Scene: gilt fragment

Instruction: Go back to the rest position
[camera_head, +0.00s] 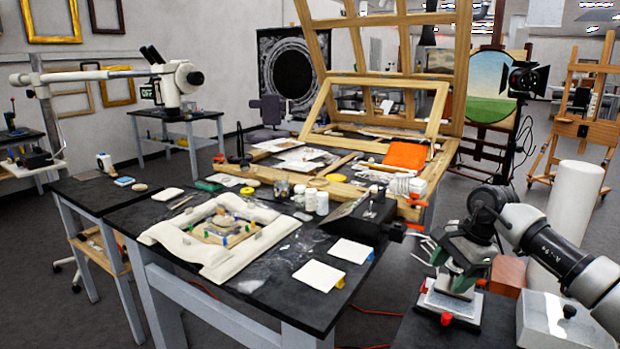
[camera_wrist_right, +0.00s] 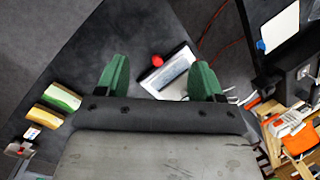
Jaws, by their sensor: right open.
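My right arm comes in from the right in the head view. Its gripper (camera_head: 458,272) points down over a small pale plate-like device (camera_head: 452,304) with red knobs on the dark side table. In the right wrist view the two green fingers of the gripper (camera_wrist_right: 160,78) stand wide apart with nothing held between them. The pale device (camera_wrist_right: 170,74) shows beyond and between them; I cannot tell the exact height gap. My left gripper is not in view.
The black worktable (camera_head: 250,290) holds a padded cushion ring (camera_head: 165,235) around a gilt fragment (camera_head: 222,229), white jars and two pale cards. A white roll (camera_head: 578,205) and a metal box (camera_head: 560,320) stand near my right arm. A wooden frame (camera_head: 446,110) rises behind.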

